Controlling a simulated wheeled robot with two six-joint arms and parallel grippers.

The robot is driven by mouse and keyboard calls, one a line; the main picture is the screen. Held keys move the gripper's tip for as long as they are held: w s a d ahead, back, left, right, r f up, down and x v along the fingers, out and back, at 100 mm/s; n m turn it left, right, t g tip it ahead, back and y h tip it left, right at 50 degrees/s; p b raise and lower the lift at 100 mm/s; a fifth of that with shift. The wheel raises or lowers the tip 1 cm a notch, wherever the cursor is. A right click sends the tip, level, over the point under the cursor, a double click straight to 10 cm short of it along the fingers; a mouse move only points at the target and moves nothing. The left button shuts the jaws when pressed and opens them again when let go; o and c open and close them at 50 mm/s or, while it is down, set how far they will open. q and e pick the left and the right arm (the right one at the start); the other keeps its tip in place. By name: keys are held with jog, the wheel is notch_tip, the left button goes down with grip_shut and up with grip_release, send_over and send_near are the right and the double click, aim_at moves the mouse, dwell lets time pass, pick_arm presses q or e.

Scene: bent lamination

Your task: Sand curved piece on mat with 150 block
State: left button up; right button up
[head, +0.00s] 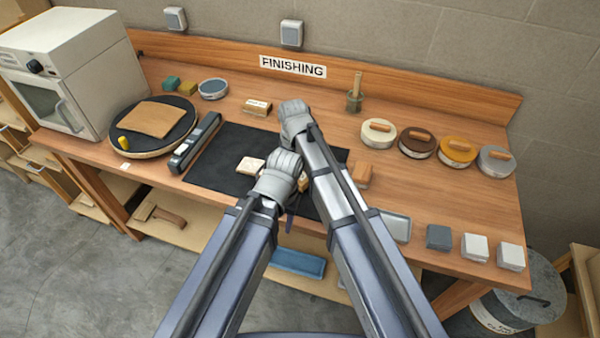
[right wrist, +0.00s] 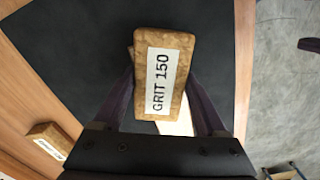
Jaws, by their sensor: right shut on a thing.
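My right gripper (head: 295,120) is shut on the cork block (right wrist: 163,75) labelled GRIT 150, over the dark mat (head: 212,160). In the right wrist view its fingers grip the block's sides. A pale wooden piece (right wrist: 178,124) shows partly beneath the block; its curve cannot be made out, nor whether the two touch. In the head view a pale piece (head: 250,165) lies on the mat beside my left gripper (head: 277,177). The arms hide much of the mat's right half.
Another labelled block (head: 257,106) stands behind the mat, and an orange-brown block (head: 361,175) to its right. A long dark tool (head: 195,142) lies along the mat's left edge. Several round lidded tins (head: 378,133) stand at the right. The bench top right of centre is fairly clear.

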jog(key=shift+w+a, duration=0.1)
jog(key=shift+a, duration=0.05)
jog(key=shift+s+d, duration=0.25)
jog(key=shift+d, duration=0.45)
jog(key=shift+s+d, duration=0.25)
jog(key=shift+d, duration=0.4)
jog(key=shift+r, duration=0.1)
notch_tip(320, 180, up, 6)
jog(key=p, duration=0.6)
notch_tip(320, 180, up, 3)
jog(key=p, duration=0.3)
